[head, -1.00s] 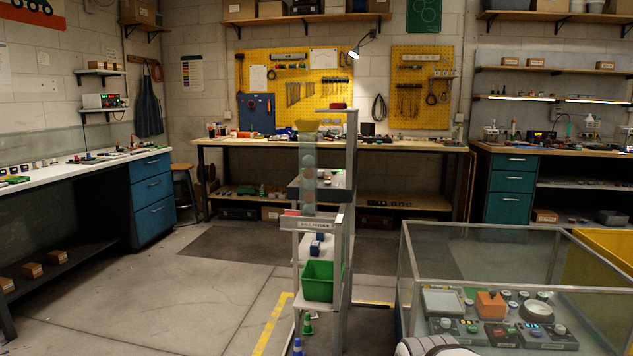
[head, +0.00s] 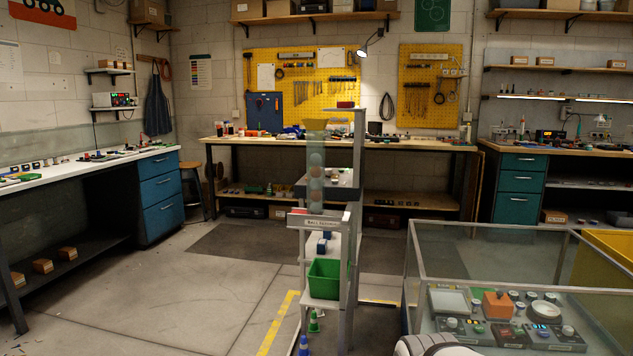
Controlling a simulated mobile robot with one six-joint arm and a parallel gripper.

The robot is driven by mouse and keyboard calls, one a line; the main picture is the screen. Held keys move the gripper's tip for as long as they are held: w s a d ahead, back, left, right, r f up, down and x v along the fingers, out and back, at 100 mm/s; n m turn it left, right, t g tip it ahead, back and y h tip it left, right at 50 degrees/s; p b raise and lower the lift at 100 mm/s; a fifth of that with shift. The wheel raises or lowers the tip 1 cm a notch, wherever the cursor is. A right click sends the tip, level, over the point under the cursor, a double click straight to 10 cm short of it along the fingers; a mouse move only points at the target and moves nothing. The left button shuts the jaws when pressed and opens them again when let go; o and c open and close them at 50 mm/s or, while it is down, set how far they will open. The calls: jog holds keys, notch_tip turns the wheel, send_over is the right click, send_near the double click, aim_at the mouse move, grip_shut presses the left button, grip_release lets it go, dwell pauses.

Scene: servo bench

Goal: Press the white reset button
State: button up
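I cannot pick out a white reset button for certain in the head view. Small controls stand on the white-topped bench (head: 70,178) at the left, too small to tell apart. The glass case (head: 470,247) at the lower right holds control boxes with pale round knobs, a round white-rimmed piece (head: 545,311) and an orange block (head: 497,304). My gripper is out of view; only a pale rounded part, likely of my arm, shows at the bottom edge.
A narrow stand with a clear tube of balls (head: 315,172) and a green bin (head: 323,279) rises mid-view. Small green and blue cones (head: 314,321) stand at its foot. Open floor (head: 190,295) lies left of it. A long workbench (head: 400,145) runs along the back wall.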

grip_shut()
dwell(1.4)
